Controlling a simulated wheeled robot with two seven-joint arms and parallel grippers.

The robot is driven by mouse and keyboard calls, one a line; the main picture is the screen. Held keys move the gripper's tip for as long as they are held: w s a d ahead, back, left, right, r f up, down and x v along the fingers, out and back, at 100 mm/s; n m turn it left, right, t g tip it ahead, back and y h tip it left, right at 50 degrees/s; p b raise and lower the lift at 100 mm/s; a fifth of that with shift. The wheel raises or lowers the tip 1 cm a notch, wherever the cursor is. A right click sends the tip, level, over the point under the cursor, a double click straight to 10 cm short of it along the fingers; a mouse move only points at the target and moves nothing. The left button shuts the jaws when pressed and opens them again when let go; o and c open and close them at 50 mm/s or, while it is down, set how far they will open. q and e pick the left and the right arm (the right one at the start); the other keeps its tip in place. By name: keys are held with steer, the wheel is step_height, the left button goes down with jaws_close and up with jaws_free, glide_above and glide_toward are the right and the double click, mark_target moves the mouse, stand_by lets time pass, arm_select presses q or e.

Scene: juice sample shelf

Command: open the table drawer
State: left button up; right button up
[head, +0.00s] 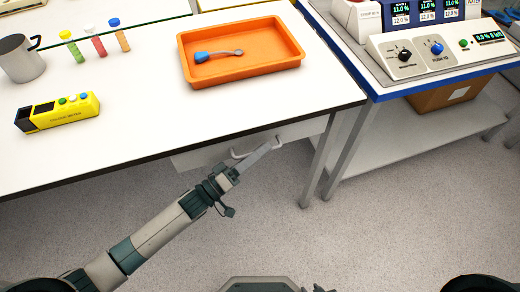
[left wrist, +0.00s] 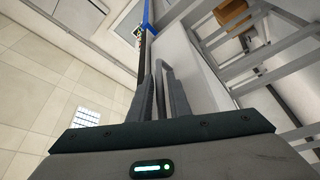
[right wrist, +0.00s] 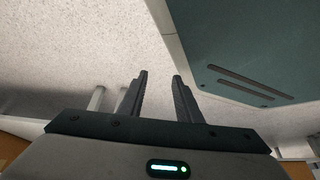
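The white drawer (head: 302,131) sits under the front edge of the white table (head: 140,120), and its front shows below the tabletop. Its pale bar handle (head: 234,153) is partly covered by my left gripper (head: 262,158). The fingers of my left gripper are close together at the handle, and look shut on it; the contact itself is hard to see. In the left wrist view, the fingers (left wrist: 161,85) are close together beside the pale drawer front (left wrist: 198,65). My right gripper (right wrist: 160,85) is open and empty over the floor, outside the head view.
A blue-edged bench (head: 400,88) stands at the right. The floor (head: 330,240) in front is clear.

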steer(key=shift+w, duration=0.15)
arm_select(q)
jaws_close()
arm_select(e)
steer(key=shift+w, duration=0.1)
steer(key=shift+r, duration=0.1)
